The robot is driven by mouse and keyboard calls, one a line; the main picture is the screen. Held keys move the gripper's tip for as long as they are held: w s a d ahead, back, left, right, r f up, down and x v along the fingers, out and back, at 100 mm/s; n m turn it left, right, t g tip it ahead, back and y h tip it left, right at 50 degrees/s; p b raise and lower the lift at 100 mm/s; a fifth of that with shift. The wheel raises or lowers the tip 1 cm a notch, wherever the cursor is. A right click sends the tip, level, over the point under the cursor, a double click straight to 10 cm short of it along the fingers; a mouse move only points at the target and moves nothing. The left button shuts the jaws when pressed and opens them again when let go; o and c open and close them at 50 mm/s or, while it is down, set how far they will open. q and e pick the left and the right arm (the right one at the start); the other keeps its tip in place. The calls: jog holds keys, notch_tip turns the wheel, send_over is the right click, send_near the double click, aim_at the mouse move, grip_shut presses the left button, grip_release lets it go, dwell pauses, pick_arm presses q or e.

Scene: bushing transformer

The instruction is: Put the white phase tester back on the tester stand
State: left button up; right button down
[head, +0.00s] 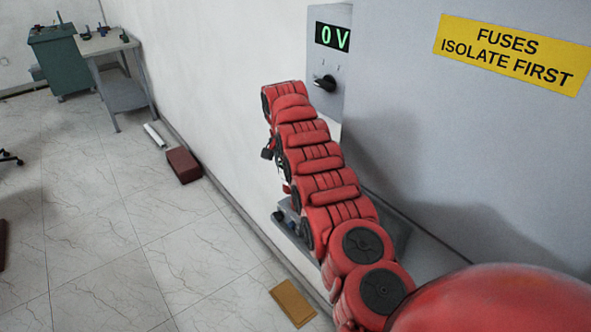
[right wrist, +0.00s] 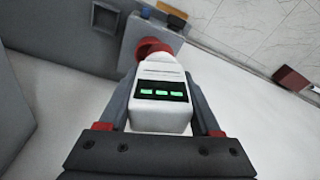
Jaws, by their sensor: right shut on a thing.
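The white phase tester (right wrist: 160,112) is between the fingers of my right gripper (right wrist: 160,75) in the right wrist view. The gripper is shut on its body. A display with green marks faces the camera, and a red part shows at the tester's far end. In the head view my red right arm reaches forward beside the grey cabinet, and the tester cannot be made out. A grey base-like object (head: 288,222) by the wall is partly hidden behind the arm; I cannot tell whether it is the tester stand. My left gripper is not in view.
A grey cabinet (head: 400,150) with a yellow fuse sign (head: 512,52) stands close on the right. A tan mat (head: 293,303) and a dark red box (head: 183,165) lie on the floor. The left floor is mostly open.

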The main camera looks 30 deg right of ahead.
jog(key=shift+w+a+f, duration=0.1)
jog(key=shift+a+f, duration=0.1)
jog(key=shift+f, duration=0.25)
jog(key=shift+a+f, duration=0.15)
jog(key=shift+a, duration=0.1)
